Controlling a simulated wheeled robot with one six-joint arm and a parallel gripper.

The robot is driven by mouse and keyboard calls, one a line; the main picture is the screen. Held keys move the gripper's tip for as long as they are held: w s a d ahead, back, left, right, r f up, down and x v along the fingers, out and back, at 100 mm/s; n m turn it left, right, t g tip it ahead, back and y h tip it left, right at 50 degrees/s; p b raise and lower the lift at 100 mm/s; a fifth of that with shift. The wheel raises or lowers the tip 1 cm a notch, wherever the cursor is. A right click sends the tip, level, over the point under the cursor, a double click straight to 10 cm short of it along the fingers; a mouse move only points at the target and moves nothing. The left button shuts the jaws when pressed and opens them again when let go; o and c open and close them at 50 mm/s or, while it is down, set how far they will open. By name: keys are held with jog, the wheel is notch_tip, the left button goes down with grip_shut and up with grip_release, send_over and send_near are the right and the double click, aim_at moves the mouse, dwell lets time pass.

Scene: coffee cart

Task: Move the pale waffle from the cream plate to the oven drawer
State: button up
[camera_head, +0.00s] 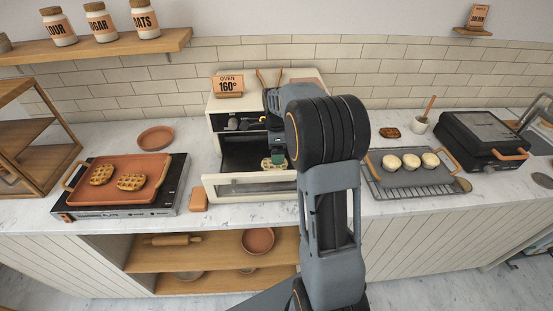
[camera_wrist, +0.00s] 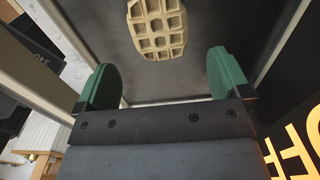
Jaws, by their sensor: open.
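The pale waffle (camera_wrist: 157,30) lies on the dark floor of the oven drawer (camera_wrist: 205,22). In the head view the waffle (camera_head: 267,163) shows partly behind my gripper. The drawer (camera_head: 248,187) is pulled out, with its cream front toward me. My gripper (camera_head: 277,158) is over the drawer. In the wrist view my gripper (camera_wrist: 165,80) is open, its green fingertips wide apart with nothing between them. The waffle sits ahead of the fingertips, clear of both. I cannot see a cream plate; my arm hides part of the counter.
The oven (camera_head: 225,108) stands behind the drawer. On the left, a terracotta tray (camera_head: 150,163) holds two browned waffles. On the right, a rack with a grey tray (camera_head: 394,180) holds pale rounds near a black waffle press (camera_head: 480,138). An orange block (camera_head: 199,200) lies beside the drawer.

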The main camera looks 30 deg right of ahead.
notch_tip(320, 180, up, 6)
jog(key=s+a+r+n, duration=0.1)
jog(key=s+a+n, duration=0.1)
jog(key=s+n, duration=0.1)
jog(key=s+a+r+n+t, duration=0.1)
jog(key=s+a+n, duration=0.1)
jog(key=s+n, duration=0.1)
jog(key=s+a+r+n+t, duration=0.1)
jog(key=s+a+n, duration=0.2)
jog(key=n, duration=0.1)
jog(key=shift+s+a+r, duration=0.1)
jog(key=shift+s+r, duration=0.05)
jog(key=shift+r, duration=0.25)
jog(key=s+a+n, duration=0.1)
jog(key=n, duration=0.1)
jog(key=s+n, duration=0.2)
jog(key=s+a+n+t, duration=0.1)
jog(key=s, duration=0.1)
jog(key=shift+s+a+f+n, duration=0.1)
jog(key=shift+a+f+n, duration=0.2)
jog(key=shift+n, duration=0.1)
jog(key=s+a+f+n+t, duration=0.1)
jog(key=s+a+f+n, duration=0.1)
jog(key=s+n, duration=0.4)
jog(key=shift+f+n, duration=0.2)
jog(key=shift+n, duration=0.3)
jog(key=shift+a, duration=0.1)
